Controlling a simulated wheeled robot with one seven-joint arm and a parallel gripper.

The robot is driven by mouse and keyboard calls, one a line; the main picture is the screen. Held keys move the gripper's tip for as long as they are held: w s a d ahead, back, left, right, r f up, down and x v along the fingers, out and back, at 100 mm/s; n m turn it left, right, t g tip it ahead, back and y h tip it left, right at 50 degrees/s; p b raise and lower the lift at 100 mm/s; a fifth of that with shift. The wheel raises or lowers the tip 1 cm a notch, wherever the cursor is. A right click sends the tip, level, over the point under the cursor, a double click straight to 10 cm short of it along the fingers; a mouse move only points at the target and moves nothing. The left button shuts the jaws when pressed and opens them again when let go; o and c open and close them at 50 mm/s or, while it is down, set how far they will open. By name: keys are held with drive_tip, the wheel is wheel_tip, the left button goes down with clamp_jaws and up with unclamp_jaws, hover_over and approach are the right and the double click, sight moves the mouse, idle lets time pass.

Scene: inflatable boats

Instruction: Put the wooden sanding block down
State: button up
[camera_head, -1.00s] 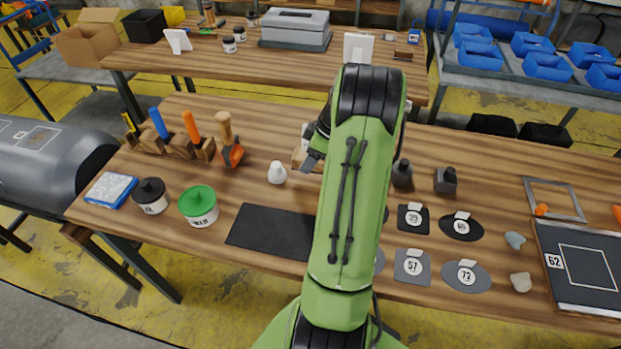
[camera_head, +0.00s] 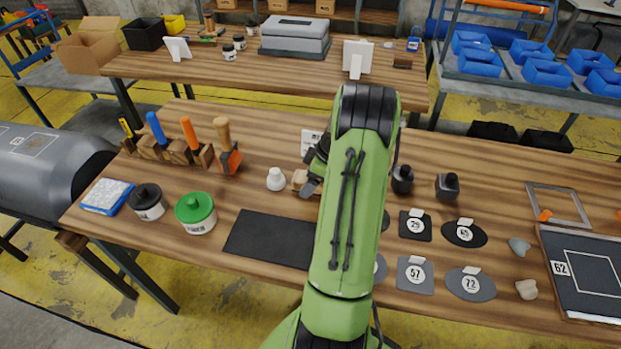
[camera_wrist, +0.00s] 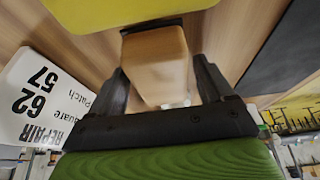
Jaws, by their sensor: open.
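The wooden sanding block (camera_head: 301,180) is a small light-brown block near the middle of the front workbench, behind the black mat. In the wrist view the block (camera_wrist: 157,62) sits between the two dark fingers of my gripper (camera_wrist: 163,88). The jaws are open, with a finger on each side and narrow gaps showing. In the head view my gripper (camera_head: 316,172) is partly hidden by my green arm. The block appears to rest on the bench; its underside is hidden.
A white repair sign (camera_head: 312,143) stands just behind; it is close in the wrist view (camera_wrist: 40,97). A white bottle (camera_head: 276,179) is left of the block. The black mat (camera_head: 270,238) lies in front. Dark stamp-like tools (camera_head: 447,186) and numbered patches (camera_head: 415,274) are to the right.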

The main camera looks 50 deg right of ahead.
drive_tip(key=shift+a, duration=0.15)
drive_tip(key=p+v, duration=0.3)
drive_tip(key=v, duration=0.9)
drive_tip(key=w+a+r+m+h, duration=0.1)
drive_tip(key=w+a+r, duration=0.2)
drive_tip(key=a+r, duration=0.5)
drive_tip(key=w+a+r, duration=0.3)
drive_tip(key=a, duration=0.8)
drive_tip(key=s+a+r+m+t, duration=0.1)
drive_tip(key=s+a+r+m, duration=0.1)
drive_tip(key=s+a, duration=1.2)
drive_tip(key=a+m, duration=0.1)
drive_tip(key=a, duration=0.2)
drive_tip(key=shift+a+r+m+h, duration=0.15)
drive_tip(key=shift+a+m+h, duration=0.15)
drive_tip(key=shift+h, duration=0.1)
